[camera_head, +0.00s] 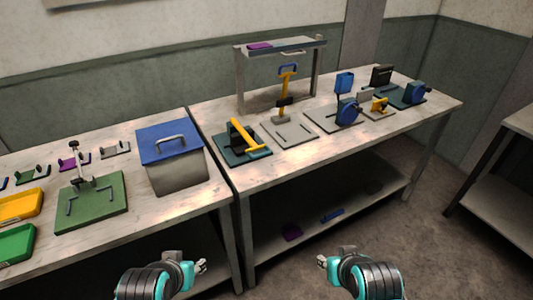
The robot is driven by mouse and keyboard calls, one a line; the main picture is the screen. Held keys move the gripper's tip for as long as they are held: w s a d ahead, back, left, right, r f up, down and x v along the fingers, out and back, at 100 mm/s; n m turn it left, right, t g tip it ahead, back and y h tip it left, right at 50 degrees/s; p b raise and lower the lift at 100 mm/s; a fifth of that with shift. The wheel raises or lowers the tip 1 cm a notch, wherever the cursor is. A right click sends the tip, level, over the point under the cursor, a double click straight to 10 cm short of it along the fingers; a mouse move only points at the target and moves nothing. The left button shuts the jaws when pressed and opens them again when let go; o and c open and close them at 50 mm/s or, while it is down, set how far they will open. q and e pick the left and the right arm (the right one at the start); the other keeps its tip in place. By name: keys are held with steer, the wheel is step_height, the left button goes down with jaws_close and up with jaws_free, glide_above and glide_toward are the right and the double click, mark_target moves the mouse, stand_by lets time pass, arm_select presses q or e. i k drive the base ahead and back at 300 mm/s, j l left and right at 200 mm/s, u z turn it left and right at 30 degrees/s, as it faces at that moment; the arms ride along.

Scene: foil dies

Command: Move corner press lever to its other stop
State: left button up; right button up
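Several lever presses stand on the right-hand bench; which one is the corner press I cannot tell for sure. At the bench's left end, a press with a dark green base (232,151) has a long yellow lever (249,135) slanting down to the right. My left gripper (201,265) and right gripper (322,262) are low in front of the benches, apart from every press. Their finger opening is too small to tell.
A grey bin with a blue lid (165,148) stands close left of the presses. A raised shelf (285,47) overhangs the back. A green fixture (92,205) and trays occupy the left bench. The front edge strip is clear.

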mark_target(243, 135)
steer(key=i+l+u, duration=0.7)
steer(key=i+l, duration=0.15)
steer(key=l, duration=0.15)
